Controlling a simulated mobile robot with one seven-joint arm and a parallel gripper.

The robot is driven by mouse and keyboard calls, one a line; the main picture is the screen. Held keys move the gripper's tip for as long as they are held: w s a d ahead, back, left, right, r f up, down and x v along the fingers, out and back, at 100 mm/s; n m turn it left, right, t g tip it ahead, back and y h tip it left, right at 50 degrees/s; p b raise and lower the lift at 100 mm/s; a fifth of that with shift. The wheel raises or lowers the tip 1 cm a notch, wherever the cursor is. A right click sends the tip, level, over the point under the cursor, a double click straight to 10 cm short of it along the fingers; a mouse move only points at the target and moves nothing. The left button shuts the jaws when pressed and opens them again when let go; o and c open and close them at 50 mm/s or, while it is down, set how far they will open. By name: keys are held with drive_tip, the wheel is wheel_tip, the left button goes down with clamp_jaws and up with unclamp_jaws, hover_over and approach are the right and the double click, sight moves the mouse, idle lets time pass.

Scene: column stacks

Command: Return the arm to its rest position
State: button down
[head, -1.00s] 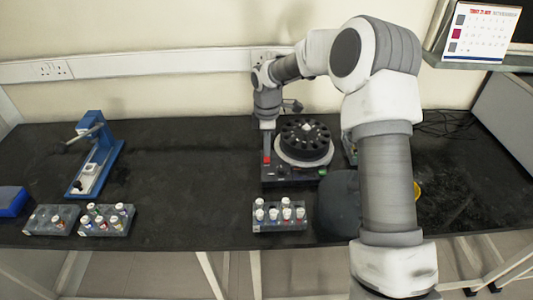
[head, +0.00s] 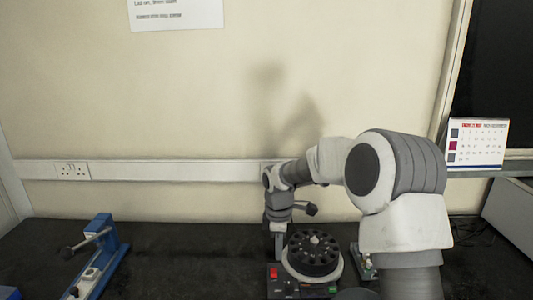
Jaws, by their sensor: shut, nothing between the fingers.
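My arm rises from the lower right and bends over to the left, with its wrist above the bench. My gripper (head: 279,246) hangs downward just left of the black carousel (head: 314,252) of a bench machine. It is small and partly hard to make out, but it is shut and carries nothing. I cannot tell whether its tips touch the machine, whose front is cut off by the lower edge of the picture.
A blue press-like device (head: 104,246) with a lever stands at the left. Dark bench top (head: 180,255) lies clear between it and the machine. The wall (head: 200,110) is behind, with a socket trunking (head: 135,170). A calendar (head: 476,142) stands on a shelf at the right.

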drive_tip(key=s+d+r+m+t+p, duration=0.1)
drive_tip(key=s+d+r+m, duration=0.3)
drive_tip(key=s+r, duration=0.4)
drive_tip(key=s+d+r+m+t+p, duration=0.1)
drive_tip(key=s+d+r+m, duration=0.25)
drive_tip(key=s+r, duration=0.5)
drive_tip(key=s+d+r+m+t, duration=0.1)
drive_tip(key=s+r+m, duration=0.1)
drive_tip(key=s+m, duration=0.2)
drive_tip(key=s+d+r+m+t+p, duration=0.1)
drive_tip(key=s+m, duration=0.4)
drive_tip(key=s, duration=0.5)
drive_tip(key=shift+s+d+r+t, duration=0.15)
drive_tip(key=shift+d+r+t, duration=0.35)
drive_tip(key=shift+r, duration=0.25)
